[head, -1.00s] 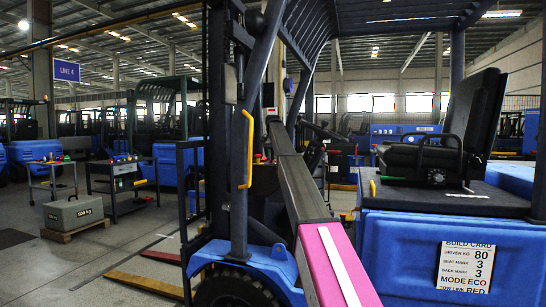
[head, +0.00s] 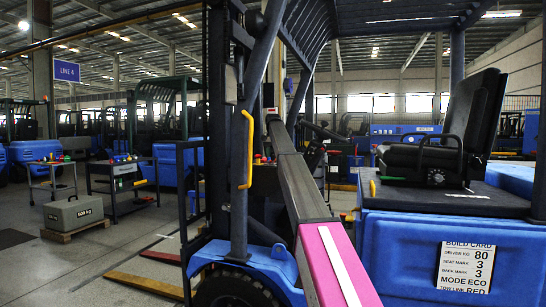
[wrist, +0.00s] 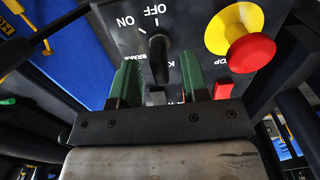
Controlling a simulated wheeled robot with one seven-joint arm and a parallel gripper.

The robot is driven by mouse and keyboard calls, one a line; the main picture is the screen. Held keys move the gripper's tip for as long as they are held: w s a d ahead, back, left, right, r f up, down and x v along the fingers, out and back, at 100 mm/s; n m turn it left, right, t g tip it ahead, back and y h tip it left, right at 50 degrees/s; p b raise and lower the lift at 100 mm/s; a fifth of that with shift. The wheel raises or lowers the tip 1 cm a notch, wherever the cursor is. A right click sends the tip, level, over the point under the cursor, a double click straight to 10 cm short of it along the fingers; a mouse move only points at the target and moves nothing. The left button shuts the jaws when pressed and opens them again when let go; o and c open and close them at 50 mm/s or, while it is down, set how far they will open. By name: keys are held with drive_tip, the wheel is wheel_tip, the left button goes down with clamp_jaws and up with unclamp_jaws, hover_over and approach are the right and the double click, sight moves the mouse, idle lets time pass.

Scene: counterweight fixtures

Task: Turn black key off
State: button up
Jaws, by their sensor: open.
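The black key (wrist: 158,58) sticks out of a dark control panel (wrist: 185,18) in the wrist view. The panel's ON and OFF marks appear upside down just above the key. I cannot tell for sure which mark the key points to. My gripper (wrist: 161,78) is open, with one green-padded finger on each side of the key. The key stands between the fingers, with gaps visible on both sides. I cannot make out the key or my fingertips in the head view.
A red stop button on a yellow base (wrist: 240,40) sits close to the right finger. A smaller red button (wrist: 223,90) is below it. In the head view, a forklift's yellow handle (head: 244,150) and black seat (head: 440,145) flank my arm. A grey weight block (head: 73,213) stands at left.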

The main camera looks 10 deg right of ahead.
wheel_tip(320, 180, up, 10)
idle(0.4)
idle(0.3)
